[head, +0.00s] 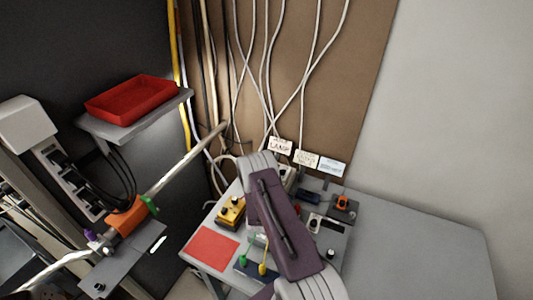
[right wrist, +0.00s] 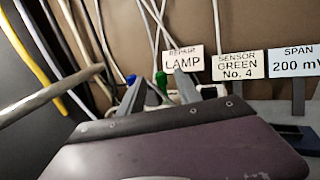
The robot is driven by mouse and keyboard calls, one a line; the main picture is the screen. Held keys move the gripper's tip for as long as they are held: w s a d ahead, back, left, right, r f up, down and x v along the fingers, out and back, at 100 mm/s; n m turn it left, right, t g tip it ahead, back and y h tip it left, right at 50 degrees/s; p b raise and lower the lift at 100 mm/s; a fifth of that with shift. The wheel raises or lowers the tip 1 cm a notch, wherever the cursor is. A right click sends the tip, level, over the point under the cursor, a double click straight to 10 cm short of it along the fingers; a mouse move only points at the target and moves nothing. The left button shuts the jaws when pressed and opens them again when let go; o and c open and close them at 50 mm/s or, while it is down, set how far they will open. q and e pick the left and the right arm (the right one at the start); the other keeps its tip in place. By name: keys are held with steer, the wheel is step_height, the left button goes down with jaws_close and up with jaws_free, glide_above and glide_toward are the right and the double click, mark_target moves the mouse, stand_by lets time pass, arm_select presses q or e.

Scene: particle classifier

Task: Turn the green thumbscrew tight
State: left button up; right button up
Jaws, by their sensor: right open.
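A small green knob-like part (right wrist: 162,80) shows in the right wrist view, between the two fingertips of my right gripper (right wrist: 158,90). The gripper is open, its fingers on either side of the green part in this view; I cannot tell whether they touch it. A blue-topped part (right wrist: 131,79) is just left of it. In the head view my purple and grey right arm reaches over the table and hides its gripper and that green part. Another green part (head: 149,204) sits at the end of an orange cylinder (head: 127,216) on a slanted pipe. My left gripper is out of view.
The grey table (head: 420,240) is clear on the right. Around my arm stand a yellow box (head: 231,211), a red mat (head: 211,247), a dark base (head: 257,271) with green and yellow levers, and an orange part (head: 343,201). A LAMP card (head: 280,146) stands behind. A red tray (head: 132,98) is on a shelf.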

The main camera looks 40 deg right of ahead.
steer(key=x, duration=0.7)
steer(key=shift+d+f, duration=0.15)
steer(key=shift+f, duration=0.1)
steer(key=shift+w+d+r, duration=0.1)
steer(key=shift+w+d, duration=0.05)
steer(key=shift+w, duration=0.05)
jaws_close()
